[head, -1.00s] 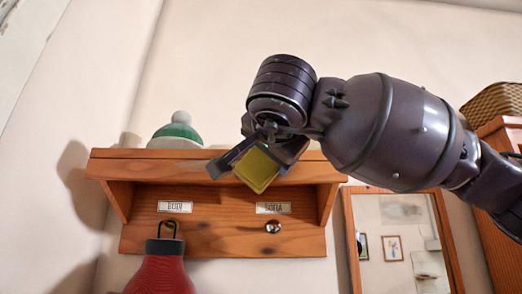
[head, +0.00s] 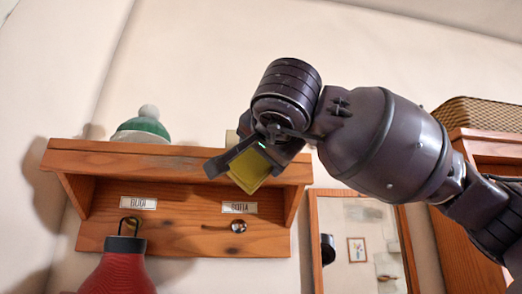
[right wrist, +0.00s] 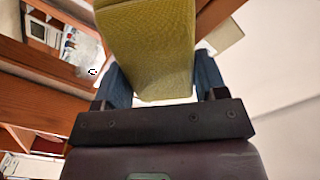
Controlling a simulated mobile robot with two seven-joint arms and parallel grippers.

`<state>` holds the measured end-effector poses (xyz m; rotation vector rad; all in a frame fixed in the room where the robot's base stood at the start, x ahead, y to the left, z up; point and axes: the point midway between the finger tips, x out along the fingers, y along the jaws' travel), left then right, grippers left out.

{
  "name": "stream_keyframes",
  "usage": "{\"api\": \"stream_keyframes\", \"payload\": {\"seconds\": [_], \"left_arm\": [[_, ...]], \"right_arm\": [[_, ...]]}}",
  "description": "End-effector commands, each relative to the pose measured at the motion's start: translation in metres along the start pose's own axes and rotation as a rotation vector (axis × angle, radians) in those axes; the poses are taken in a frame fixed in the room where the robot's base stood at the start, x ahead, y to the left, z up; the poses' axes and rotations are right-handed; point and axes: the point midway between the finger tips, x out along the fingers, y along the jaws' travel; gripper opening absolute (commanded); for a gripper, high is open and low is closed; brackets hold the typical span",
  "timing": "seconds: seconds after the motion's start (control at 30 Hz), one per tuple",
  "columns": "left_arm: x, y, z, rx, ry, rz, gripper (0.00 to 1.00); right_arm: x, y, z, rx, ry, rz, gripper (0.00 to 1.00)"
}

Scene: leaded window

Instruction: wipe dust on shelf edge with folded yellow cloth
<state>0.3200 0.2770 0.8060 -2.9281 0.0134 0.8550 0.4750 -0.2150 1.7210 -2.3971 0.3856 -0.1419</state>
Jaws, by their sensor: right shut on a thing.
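The wooden shelf (head: 110,150) with a hook board hangs on the wall, at left in the head view. Its front edge runs across to the right, partly hidden behind my right gripper (head: 236,166). My right gripper is shut on the folded yellow cloth (head: 250,171), which also fills the upper middle of the right wrist view (right wrist: 148,45) between the two fingers. The cloth hangs tilted in front of the shelf near its right end. I cannot tell whether it touches the edge. No dust can be made out at this size. My left gripper is not in view.
A green and white knit hat (head: 142,127) sits on the shelf. A red item with a dark top (head: 120,266) hangs below the left hook; a metal knob (head: 238,226) is at right. A mirror (head: 360,245) and a wooden cabinet with a woven basket (head: 490,113) stand right.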

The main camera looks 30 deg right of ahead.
Motion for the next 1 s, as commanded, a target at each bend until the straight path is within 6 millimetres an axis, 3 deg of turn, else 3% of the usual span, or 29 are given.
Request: {"api": "stream_keyframes", "payload": {"seconds": [1.0], "left_arm": [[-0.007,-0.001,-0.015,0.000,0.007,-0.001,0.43]], "right_arm": [[0.002,-0.044,0.038,-0.002,-0.002,-0.002,0.46]]}}
